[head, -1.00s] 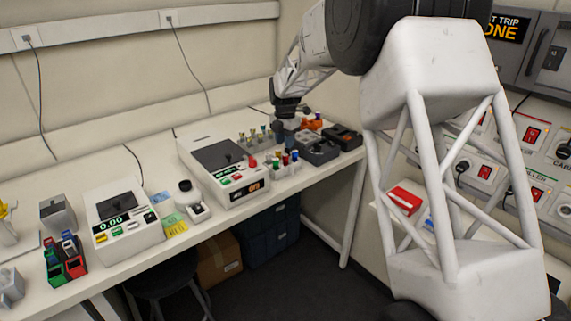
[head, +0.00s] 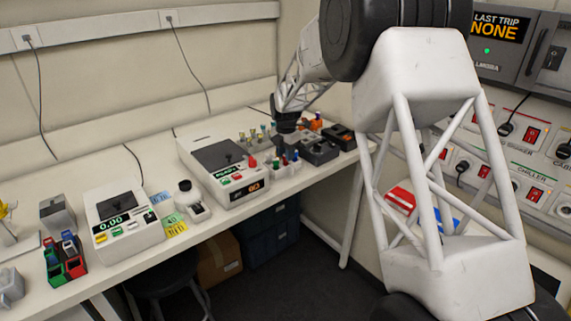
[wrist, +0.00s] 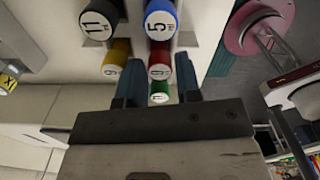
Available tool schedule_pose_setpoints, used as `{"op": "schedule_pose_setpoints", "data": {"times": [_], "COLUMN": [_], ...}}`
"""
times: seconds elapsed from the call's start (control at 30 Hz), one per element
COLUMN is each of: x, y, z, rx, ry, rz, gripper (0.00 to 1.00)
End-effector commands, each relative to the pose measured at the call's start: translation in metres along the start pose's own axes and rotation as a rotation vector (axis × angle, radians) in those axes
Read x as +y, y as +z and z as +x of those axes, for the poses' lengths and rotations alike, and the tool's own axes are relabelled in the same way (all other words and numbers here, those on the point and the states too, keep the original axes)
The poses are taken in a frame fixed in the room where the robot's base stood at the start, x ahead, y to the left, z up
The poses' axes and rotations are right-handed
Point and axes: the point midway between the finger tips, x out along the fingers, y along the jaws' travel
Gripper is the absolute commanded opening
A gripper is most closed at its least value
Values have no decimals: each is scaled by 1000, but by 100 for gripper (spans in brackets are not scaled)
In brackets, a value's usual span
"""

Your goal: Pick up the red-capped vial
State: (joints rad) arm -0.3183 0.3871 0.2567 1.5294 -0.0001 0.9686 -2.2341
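The red-capped vial (wrist: 159,69) stands in the wrist view among other capped vials, and its cap top carries a number. My gripper (wrist: 158,62) is open. Its two blue-grey fingers lie left and right of the red cap, with a narrow gap on each side. A green-capped vial (wrist: 159,97) also stands between the fingers, nearer the palm. In the head view my gripper (head: 283,146) is low over the small vial group on the bench. I cannot clearly pick out the red cap there.
Blue-capped (wrist: 161,22), yellow-capped (wrist: 116,62) and black-capped (wrist: 99,22) vials stand close by. In the head view a device with a dark top (head: 217,156) is left of my gripper, and dark boxes (head: 318,150) are on its right.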

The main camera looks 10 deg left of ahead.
Motion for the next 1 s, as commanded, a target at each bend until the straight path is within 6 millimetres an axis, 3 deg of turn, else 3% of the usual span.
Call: {"op": "schedule_pose_setpoints", "data": {"times": [0.23,0.8,0.93,1.0], "x": [0,0,0,0], "y": [0,0,0,0], "z": [20,21,21,21], "rx": [0,0,0,0], "ry": [0,0,0,0], "rz": [0,0,0,0], "gripper": [32,32,13,11]}}
